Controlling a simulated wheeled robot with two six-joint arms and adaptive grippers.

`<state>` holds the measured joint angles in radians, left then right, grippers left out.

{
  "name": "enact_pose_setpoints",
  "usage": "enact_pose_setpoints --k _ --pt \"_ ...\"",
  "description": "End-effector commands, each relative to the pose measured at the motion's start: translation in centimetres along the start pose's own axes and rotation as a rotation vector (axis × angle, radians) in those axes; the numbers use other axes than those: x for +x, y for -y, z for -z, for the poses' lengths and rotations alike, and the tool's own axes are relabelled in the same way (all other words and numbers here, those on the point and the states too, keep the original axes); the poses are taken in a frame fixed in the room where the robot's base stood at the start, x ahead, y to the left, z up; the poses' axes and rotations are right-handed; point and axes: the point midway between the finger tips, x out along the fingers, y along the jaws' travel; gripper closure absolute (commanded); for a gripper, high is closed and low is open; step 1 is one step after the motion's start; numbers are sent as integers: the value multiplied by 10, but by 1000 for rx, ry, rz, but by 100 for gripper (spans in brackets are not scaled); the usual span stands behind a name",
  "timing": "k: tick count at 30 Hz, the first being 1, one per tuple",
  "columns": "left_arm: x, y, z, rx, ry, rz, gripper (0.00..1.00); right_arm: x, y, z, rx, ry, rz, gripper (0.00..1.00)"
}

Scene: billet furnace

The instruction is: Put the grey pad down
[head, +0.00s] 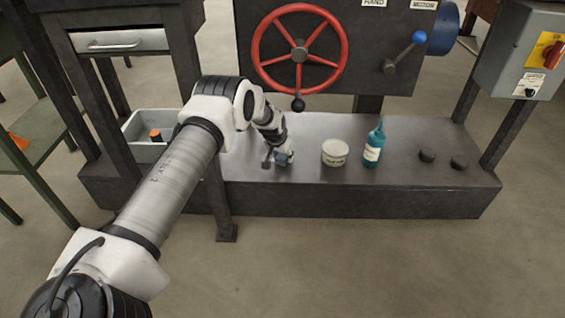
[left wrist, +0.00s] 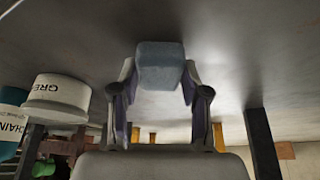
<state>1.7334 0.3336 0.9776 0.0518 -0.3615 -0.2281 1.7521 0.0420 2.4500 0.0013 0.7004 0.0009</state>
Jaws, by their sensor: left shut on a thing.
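The grey pad (head: 285,158) is a small blue-grey block at the tips of my left gripper (head: 277,161), low over the dark metal bench top (head: 310,125). In the left wrist view the pad (left wrist: 160,66) sits between the two fingers of my left gripper (left wrist: 160,80), which are shut on its sides. The bench surface fills the area behind it. I cannot tell whether the pad touches the bench. My right gripper is in neither view.
A white tub (head: 335,153) and a teal bottle (head: 373,148) stand right of the gripper. A grey bin (head: 148,151) is at the left. A red handwheel (head: 300,48) and a blue-knobbed lever (head: 405,52) are above.

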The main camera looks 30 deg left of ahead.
Motion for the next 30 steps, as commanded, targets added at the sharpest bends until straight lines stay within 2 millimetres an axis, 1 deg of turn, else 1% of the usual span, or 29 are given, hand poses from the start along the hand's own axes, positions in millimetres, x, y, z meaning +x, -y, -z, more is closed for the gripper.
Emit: enact_pose_setpoints --k 1,2,3,6,10,11,12,13,20,23,26,30 --pt "6 0 -2 0 -1 0 74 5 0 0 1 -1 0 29" --pt "4 0 -1 0 -2 0 77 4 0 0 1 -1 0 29" --pt "3 0 -1 0 -2 0 78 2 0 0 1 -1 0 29" --pt "3 0 -1 0 -1 0 78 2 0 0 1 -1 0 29" --pt "7 0 -3 0 -1 0 78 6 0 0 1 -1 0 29" --pt "7 0 -3 0 -1 0 51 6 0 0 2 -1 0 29" --pt "6 0 -2 0 -1 0 37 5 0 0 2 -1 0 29" --pt "6 0 -2 0 -1 0 29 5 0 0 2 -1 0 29" --pt "6 0 -2 0 -1 0 29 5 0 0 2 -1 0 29" --pt "2 0 -1 0 -1 0 29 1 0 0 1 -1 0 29" --pt "-13 0 1 -1 0 0 29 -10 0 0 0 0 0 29" --pt "-45 0 3 -1 0 0 29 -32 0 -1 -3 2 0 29"
